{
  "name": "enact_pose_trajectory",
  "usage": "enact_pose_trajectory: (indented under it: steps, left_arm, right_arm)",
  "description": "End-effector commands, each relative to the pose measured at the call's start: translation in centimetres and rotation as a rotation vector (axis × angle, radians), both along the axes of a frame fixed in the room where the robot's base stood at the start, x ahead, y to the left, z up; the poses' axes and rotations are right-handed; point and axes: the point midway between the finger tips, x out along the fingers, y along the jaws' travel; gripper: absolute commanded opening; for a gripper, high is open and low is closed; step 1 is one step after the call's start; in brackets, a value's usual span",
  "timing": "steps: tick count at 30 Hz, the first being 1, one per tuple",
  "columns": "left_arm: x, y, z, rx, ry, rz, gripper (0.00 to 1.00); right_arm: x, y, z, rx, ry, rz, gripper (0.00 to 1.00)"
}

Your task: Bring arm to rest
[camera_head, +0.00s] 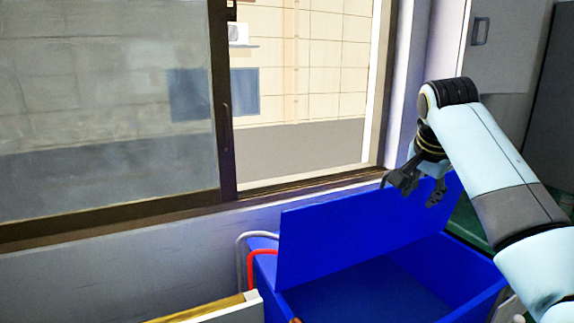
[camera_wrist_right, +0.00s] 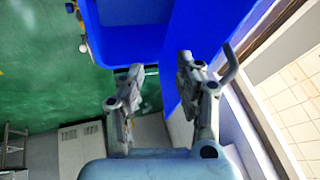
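My right gripper (camera_head: 416,190) is at the right in the head view, at the end of my pale blue arm. It is beside the upper right part of a raised blue panel (camera_head: 350,230). The panel stands tilted up from an open blue box (camera_head: 262,268). In the right wrist view the two fingers of the gripper (camera_wrist_right: 160,68) are spread apart, with nothing held between them. The blue panel (camera_wrist_right: 205,35) passes behind the right-hand finger there; I cannot tell whether they touch. My left gripper is not in view.
A window with a dark frame (camera_head: 228,150) and a sill lies behind the box. A red tube (camera_head: 262,254) and a grey tube (camera_head: 240,245) bend at the box's left. A grey cabinet (camera_wrist_right: 85,150) and green floor (camera_wrist_right: 40,70) show in the wrist view.

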Motion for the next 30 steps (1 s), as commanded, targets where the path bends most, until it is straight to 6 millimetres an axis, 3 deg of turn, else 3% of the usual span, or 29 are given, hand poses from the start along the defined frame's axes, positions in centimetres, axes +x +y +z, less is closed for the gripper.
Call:
enact_pose_trajectory:
  steps: [1, 6, 9, 12, 21, 29, 30]
  left_arm:
    - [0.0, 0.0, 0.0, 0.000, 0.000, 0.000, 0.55]
    - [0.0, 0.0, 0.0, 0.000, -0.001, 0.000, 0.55]
    - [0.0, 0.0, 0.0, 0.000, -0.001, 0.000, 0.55]
    - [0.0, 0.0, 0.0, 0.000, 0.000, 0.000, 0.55]
    - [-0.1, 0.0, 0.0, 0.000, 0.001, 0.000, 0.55]
    - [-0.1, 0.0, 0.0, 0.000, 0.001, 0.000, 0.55]
    - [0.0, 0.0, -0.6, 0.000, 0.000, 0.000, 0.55]
  right_arm:
    - [-3.1, -0.3, -3.3, -0.028, 0.035, 0.065, 0.34]
    - [-14.0, -0.3, -10.3, -0.130, 0.129, 0.334, 0.34]
    - [-20.2, -0.1, -12.4, -0.180, 0.173, 0.489, 0.34]
    - [-25.0, 0.3, -13.3, -0.215, 0.204, 0.609, 0.34]
    - [-34.4, 1.2, -13.2, -0.275, 0.261, 0.855, 0.34]
    - [-40.4, 2.1, -11.8, -0.308, 0.289, 1.026, 0.34]
    - [-39.6, 1.9, -13.6, -0.305, 0.292, 1.020, 0.34]
